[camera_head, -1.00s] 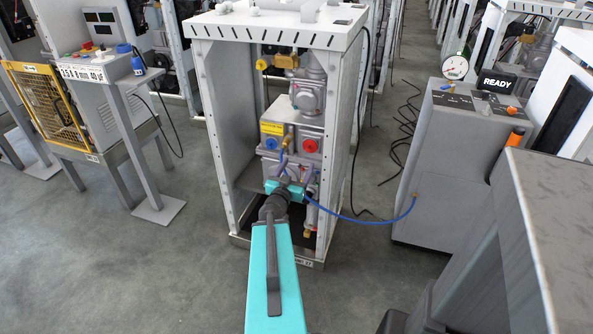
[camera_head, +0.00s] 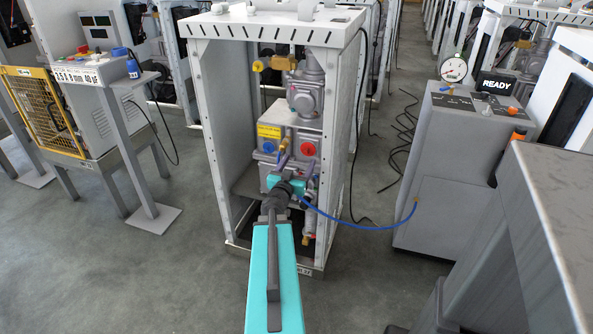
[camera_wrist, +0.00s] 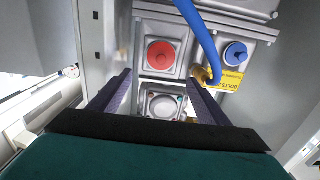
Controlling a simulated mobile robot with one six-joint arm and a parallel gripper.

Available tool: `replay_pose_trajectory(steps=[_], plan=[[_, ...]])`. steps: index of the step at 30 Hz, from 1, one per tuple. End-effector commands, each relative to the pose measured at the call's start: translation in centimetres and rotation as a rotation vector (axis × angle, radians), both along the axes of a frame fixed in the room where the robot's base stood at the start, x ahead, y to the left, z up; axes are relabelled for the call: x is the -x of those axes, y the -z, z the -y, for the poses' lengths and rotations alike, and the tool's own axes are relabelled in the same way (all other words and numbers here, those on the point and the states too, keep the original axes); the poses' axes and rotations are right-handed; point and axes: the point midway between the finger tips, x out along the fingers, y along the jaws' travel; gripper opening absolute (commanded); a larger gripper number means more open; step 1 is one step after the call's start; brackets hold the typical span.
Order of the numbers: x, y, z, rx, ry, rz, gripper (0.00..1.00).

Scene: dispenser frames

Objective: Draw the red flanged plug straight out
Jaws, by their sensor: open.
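The red flanged plug (camera_head: 308,148) sits in the right port of a grey block inside the open white cabinet. In the wrist view the red plug (camera_wrist: 160,56) is round, on a square grey flange, seated in the block. My gripper (camera_head: 297,167) is just below and in front of it; its two purple-grey fingers are apart and empty. In the wrist view my gripper (camera_wrist: 158,78) has its fingers spread either side of the plug's column, with the plug beyond the tips. They do not appear to touch it.
A blue plug (camera_wrist: 235,53) is beside the red one, by a yellow label (camera_wrist: 222,80). A blue hose (camera_head: 345,220) runs from the cabinet to the grey console (camera_head: 425,170) marked READY. The cabinet's side walls (camera_head: 213,150) flank my arm.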

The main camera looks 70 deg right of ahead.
Motion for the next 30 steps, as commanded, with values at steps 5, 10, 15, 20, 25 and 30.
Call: replay_pose_trajectory(steps=[5, 10, 15, 20, 25, 30], plan=[[-0.2, 0.1, 1.9, 0.0, 0.0, 0.0, 0.7], [-0.3, 0.1, 3.5, 0.0, 0.0, 0.0, 0.7], [-0.3, 0.0, 5.1, 0.001, 0.001, 0.0, 0.7], [-0.5, 0.1, 6.6, 0.0, 0.0, 0.0, 0.7], [-0.5, 0.1, 8.0, 0.0, 0.0, 0.001, 0.7], [-0.5, 0.0, 9.0, 0.0, 0.001, 0.0, 0.7]])
